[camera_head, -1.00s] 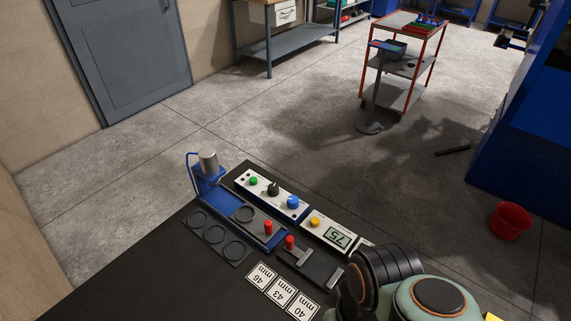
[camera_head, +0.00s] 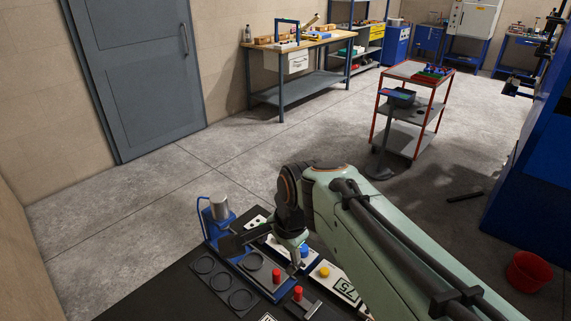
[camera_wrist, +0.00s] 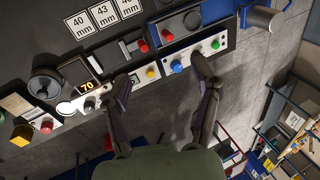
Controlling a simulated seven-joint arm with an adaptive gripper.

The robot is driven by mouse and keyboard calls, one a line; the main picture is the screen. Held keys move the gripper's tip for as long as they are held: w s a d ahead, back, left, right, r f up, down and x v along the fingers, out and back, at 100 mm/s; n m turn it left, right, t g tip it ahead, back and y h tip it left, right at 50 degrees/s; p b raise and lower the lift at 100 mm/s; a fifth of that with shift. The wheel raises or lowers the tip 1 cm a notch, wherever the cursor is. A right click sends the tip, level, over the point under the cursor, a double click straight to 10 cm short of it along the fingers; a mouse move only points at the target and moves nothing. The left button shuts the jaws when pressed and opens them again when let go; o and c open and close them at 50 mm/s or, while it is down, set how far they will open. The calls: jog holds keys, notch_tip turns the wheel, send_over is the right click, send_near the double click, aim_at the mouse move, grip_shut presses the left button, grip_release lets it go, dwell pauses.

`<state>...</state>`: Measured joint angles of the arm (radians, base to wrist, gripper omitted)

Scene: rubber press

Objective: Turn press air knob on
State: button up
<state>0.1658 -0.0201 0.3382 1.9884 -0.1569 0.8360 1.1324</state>
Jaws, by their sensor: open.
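A white control panel (camera_wrist: 190,58) stands along the bench edge, with a blue knob (camera_wrist: 176,66) and a green button (camera_wrist: 215,44) on it. The blue knob also shows in the head view (camera_head: 303,250), beside my wrist. My gripper (camera_wrist: 163,88) is open and empty, its dark fingers spread on the bench-edge side of the panel in the wrist view. The blue knob and a yellow knob (camera_wrist: 150,73) show between the fingertips. In the head view my gripper (camera_head: 264,238) hangs over the panel and hides part of it. I cannot tell which control is the press air knob.
A blue fixture with a metal cylinder (camera_head: 219,206) stands close left of my gripper. Red knobs (camera_head: 276,276) and round dark rings (camera_head: 222,281) lie nearer. The wrist view shows an orange display (camera_wrist: 87,86) and a red button (camera_wrist: 46,127) at left.

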jog(key=w+a+f+m+y, duration=0.25)
jog(key=w+f+m, duration=0.35)
jog(key=w, duration=0.6)
jog(key=m+t+y, duration=0.1)
jog(key=m+y, duration=0.4)
jog(key=y, duration=0.1)
send_over(304, 248)
jog(key=s+a, duration=0.2)
notch_tip(304, 248, down, 11)
jog(key=d+f+m+t, duration=0.1)
jog(key=d+f, duration=0.1)
jog(key=d+f+m+y, duration=0.1)
jog(key=d+f+m, duration=0.1)
jog(key=f, duration=0.1)
jog(key=s+d+f+m+t, duration=0.1)
jog(key=d+f, duration=0.1)
jog(key=shift+d+f+m+t, duration=0.1)
jog(key=shift+f+m+t, duration=0.05)
jog(key=shift+m+t, duration=0.2)
jog(key=shift+w, duration=0.15)
jog(key=x, duration=0.6)
grip_shut()
